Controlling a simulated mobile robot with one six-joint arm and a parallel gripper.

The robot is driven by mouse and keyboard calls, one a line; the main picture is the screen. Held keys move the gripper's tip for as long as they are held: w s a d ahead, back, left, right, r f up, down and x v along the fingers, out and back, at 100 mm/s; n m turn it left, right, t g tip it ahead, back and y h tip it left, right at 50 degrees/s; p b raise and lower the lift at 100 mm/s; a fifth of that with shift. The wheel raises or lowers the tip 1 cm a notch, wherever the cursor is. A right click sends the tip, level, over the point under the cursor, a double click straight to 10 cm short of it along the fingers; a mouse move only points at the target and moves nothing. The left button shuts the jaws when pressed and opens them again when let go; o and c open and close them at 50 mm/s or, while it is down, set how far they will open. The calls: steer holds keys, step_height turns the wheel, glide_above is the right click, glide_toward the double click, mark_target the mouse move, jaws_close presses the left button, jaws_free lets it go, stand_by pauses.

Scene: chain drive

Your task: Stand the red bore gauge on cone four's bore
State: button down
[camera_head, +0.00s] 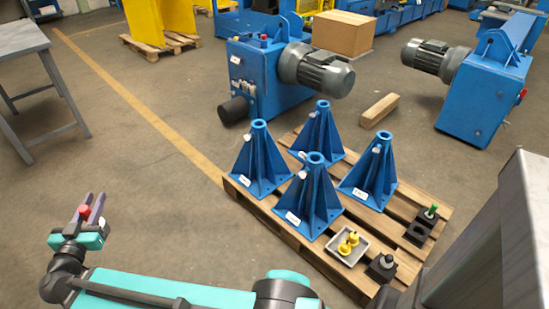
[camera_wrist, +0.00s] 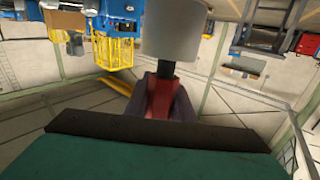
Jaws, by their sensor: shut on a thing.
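My gripper (camera_head: 91,206) is at the left, over open floor and well away from the pallet. It is shut on the red bore gauge (camera_head: 84,212). In the wrist view the gauge's red body (camera_wrist: 163,98) sits between the dark fingers, with a black neck and a wide pale grey cylinder beyond it. Several blue ribbed cones stand upright on the pallet: a left one (camera_head: 260,160), a back one (camera_head: 318,135), a front one (camera_head: 309,200) and a right one (camera_head: 372,170). Each has an open round top. Their small labels are too small to read, so I cannot tell which is cone four.
The wooden pallet (camera_head: 262,208) also carries a grey tray (camera_head: 335,253) with yellow gauges, a green-topped gauge (camera_head: 431,211) in a black block, an empty black block (camera_head: 418,233) and another dark block (camera_head: 382,266). Blue motor units stand behind. A grey table (camera_head: 22,38) is far left.

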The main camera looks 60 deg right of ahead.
steer(key=s+d+f+m+g+h+b, duration=0.1)
steer(key=s+d+f+g, duration=0.15)
steer(key=d, duration=1.05)
steer(key=s+d+f+m+g+h+b, duration=0.1)
steer(key=s+d+m+g, duration=0.15)
steer(key=d, duration=1.05)
steer(key=s+d+f+m+g+h+b, duration=0.1)
steer(key=s+d+b, duration=0.15)
steer(key=d, duration=1.05)
steer(key=s+d+f+m+g+b, duration=0.1)
steer(key=s+d+f+m+g, duration=0.1)
steer(key=s+d, duration=1.1)
steer(key=s+d+f+m+g+b, duration=0.1)
steer(key=s+d+f+m+g, duration=0.1)
steer(key=s+d, duration=1.1)
steer(key=s+f+g, duration=0.1)
steer(key=s+g, duration=0.1)
steer(key=shift+d+g, duration=0.35)
steer(key=shift+g, duration=0.05)
steer(key=shift+f, duration=0.1)
steer(key=s+d+f+p, duration=0.1)
steer(key=d+p, duration=0.1)
steer(key=d, duration=1.4)
steer(key=shift+s+f, duration=0.25)
steer(key=shift+s, duration=0.15)
steer(key=shift+f, duration=0.15)
